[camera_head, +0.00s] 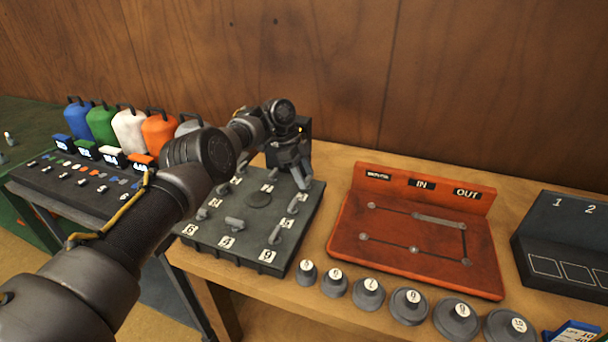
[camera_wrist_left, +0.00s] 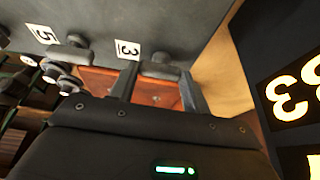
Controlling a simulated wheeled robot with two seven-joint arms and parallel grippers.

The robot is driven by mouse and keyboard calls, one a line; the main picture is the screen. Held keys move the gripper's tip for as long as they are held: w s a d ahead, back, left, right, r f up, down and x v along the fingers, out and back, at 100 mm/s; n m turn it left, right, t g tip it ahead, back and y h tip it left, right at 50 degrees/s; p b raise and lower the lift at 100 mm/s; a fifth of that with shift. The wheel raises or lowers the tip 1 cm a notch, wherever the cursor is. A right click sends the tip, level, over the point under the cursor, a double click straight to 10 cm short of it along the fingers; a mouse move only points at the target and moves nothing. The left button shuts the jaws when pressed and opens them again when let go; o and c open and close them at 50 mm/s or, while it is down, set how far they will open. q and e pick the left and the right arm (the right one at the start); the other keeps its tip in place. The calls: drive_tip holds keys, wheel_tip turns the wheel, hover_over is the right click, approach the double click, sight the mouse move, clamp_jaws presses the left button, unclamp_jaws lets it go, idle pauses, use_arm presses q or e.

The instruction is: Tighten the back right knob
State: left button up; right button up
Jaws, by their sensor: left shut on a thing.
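The dark grey board (camera_head: 220,240) carries several grey knobs with white number labels and a round disc in the middle. My left gripper (camera_head: 301,184) reaches down at the board's back right corner. In the left wrist view its two fingers stand on either side of a grey knob (camera_wrist_left: 160,68) beside the label 3 (camera_wrist_left: 128,49), shut on it. A second knob (camera_wrist_left: 72,46) stands near the label 5 (camera_wrist_left: 42,35), apart from the fingers. In the head view the gripper hides the held knob. My right gripper is in neither view.
An orange IN/OUT panel (camera_head: 350,238) stands right of the board. Several round grey weights (camera_head: 368,292) line the table's front. A dark box (camera_head: 565,240) is far right. Coloured canisters (camera_head: 103,127) stand behind a dark rack (camera_head: 65,192) at left. A wooden wall is behind.

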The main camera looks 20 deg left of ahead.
use_arm(q)
drive_tip(key=o, duration=1)
drive_tip(key=b+v, duration=0.1)
drive_tip(key=v, duration=0.9)
drive_tip(key=shift+r, duration=0.4)
drive_tip(key=shift+a, duration=0.15)
drive_tip(key=shift+f, duration=0.1)
